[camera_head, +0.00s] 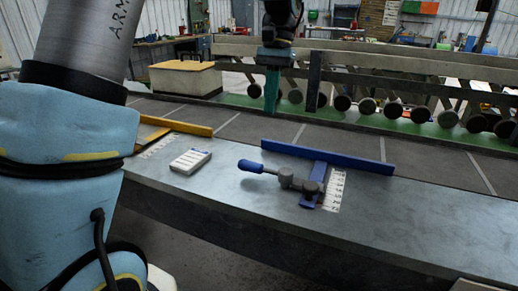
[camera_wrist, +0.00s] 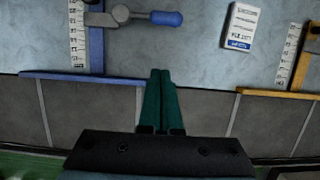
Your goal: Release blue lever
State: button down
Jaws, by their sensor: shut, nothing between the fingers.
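The blue lever (camera_head: 250,166) is a rounded blue handle on a grey clamp (camera_head: 290,182) at the blue stop (camera_head: 330,157) on the grey bench. In the head view the handle points left and slightly up. In the wrist view the blue lever (camera_wrist: 165,19) points right from the clamp (camera_wrist: 122,15). My gripper (camera_head: 270,108) has teal fingers, shut and empty, hanging above the far side of the bench, apart from the lever. In the wrist view its fingertips (camera_wrist: 160,72) show below the handle, past the right end of the blue stop (camera_wrist: 75,77).
A white labelled box (camera_head: 190,161) lies on the bench left of the lever, with a yellow stop (camera_head: 172,126) beyond it. White scales lie beside both stops. A grey belt (camera_head: 400,150) and a row of dark rollers (camera_head: 392,110) lie behind. The bench's front strip is clear.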

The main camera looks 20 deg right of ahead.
jog(key=p+x, duration=0.1)
jog(key=x, duration=0.7)
jog(key=shift+p, duration=0.4)
jog(key=shift+s+a+f+p, duration=0.3)
jog(key=shift+s+a+p, duration=0.05)
jog(key=shift+s+a, duration=0.25)
jog(key=shift+s+a+f+p, duration=0.35)
jog(key=shift+s+a, duration=0.15)
jog(key=shift+s, duration=0.1)
jog(key=shift+s+a+f, duration=0.25)
jog(key=shift+s+a, duration=0.1)
jog(key=shift+s, duration=0.05)
